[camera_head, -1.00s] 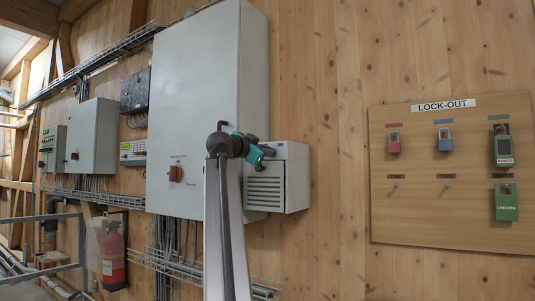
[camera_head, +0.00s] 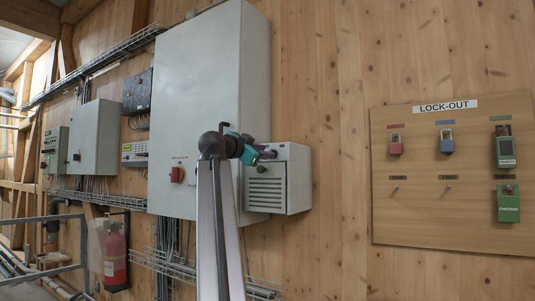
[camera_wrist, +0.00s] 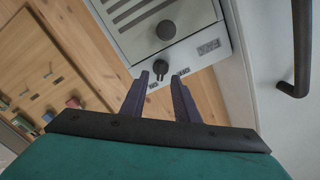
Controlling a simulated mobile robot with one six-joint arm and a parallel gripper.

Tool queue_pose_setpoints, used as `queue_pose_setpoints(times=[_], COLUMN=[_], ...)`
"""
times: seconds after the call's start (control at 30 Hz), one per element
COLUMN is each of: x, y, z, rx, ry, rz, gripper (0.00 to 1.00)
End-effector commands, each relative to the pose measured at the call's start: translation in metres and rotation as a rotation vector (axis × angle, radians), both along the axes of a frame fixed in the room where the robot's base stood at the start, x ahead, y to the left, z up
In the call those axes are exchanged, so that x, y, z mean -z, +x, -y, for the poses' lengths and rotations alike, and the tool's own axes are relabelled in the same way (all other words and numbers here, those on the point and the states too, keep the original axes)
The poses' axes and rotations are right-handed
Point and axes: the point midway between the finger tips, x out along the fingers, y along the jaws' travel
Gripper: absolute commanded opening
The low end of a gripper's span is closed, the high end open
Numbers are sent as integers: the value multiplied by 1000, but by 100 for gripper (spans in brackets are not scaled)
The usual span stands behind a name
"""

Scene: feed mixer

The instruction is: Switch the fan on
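A small grey vented box (camera_head: 298,184) hangs on the wooden wall beside the tall grey cabinet; no label I can read names it as the fan. It also shows in the wrist view (camera_wrist: 203,22), with a dark pointer knob (camera_wrist: 160,67) and a round dark knob (camera_wrist: 166,30). My gripper (camera_wrist: 160,82) is open, its two dark fingers apart, with the pointer knob showing between their tips. I cannot tell whether they touch it. In the head view my gripper (camera_head: 267,154) is in front of the box's upper face and partly hides it.
The tall grey cabinet (camera_head: 200,80) has a red rotary switch (camera_head: 177,174). Its dark handle (camera_wrist: 299,50) is close on the right in the wrist view. A lock-out board (camera_head: 430,225) with padlocks is at right. Bare wall lies between box and board.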

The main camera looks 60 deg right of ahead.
Motion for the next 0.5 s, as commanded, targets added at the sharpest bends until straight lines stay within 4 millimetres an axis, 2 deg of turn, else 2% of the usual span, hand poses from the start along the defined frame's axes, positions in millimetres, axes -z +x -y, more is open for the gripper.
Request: queue_pose_setpoints(times=[0.03,0.5], x=[1,0], y=[0,0], z=[-10,-84], rx=[-3,-1], ry=[-1,1], rz=[0,0], gripper=[28,28])
